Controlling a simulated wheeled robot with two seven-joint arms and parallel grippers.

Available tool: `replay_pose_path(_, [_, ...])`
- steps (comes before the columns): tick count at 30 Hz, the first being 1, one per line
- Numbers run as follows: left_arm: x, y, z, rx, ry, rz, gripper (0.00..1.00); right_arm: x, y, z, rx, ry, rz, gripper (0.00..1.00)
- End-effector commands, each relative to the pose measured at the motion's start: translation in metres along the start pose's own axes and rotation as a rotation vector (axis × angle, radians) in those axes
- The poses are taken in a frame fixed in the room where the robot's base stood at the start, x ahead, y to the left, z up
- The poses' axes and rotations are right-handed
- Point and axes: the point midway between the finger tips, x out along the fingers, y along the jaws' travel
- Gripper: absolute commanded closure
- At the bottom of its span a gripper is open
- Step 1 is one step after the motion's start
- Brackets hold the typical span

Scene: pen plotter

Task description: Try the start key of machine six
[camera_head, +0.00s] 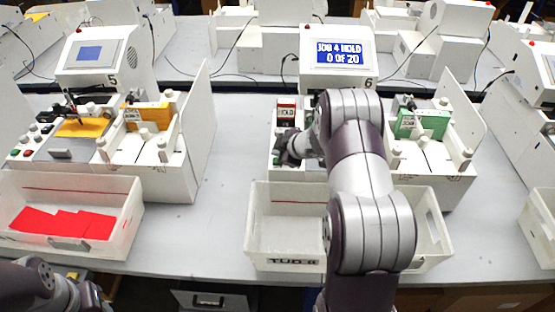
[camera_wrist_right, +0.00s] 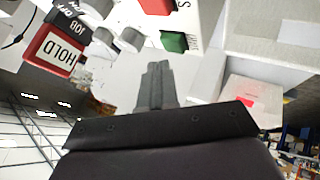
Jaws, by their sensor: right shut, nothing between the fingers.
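Machine six (camera_head: 341,88) stands right of centre, its screen (camera_head: 344,53) reading "JOB 4 HOLD 0 OF 20". My right gripper (camera_head: 283,158) is over the left part of its front panel, largely hidden by its own arm. In the right wrist view its fingers (camera_wrist_right: 155,72) are shut and empty, pointing at the panel. A green key (camera_wrist_right: 174,42) is just beyond and right of the fingertips, with a red key (camera_wrist_right: 156,6) above it; lettering beside them is cut off. I cannot tell whether the fingertips touch anything. A red HOLD sign (camera_wrist_right: 55,50) is at the left, near knobs.
An empty white bin (camera_head: 288,222) stands before machine six. Machine five (camera_head: 100,60), with a blue screen, is at the left, behind a bin (camera_head: 120,222) of red sheets. A green piece (camera_head: 422,123) sits in the fixture at right. Bare table lies between the machines.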

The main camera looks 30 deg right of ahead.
Motion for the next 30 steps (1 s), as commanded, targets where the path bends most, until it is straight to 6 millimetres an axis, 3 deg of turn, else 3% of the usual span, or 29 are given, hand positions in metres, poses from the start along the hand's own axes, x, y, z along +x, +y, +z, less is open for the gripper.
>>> replay_pose_path(30, [0.0049, 0.0, 0.0006, 0.0, 0.0, 0.0, 0.57, 0.007, -0.0053, 0.0052, 0.0, 0.0, 0.0, 1.0])
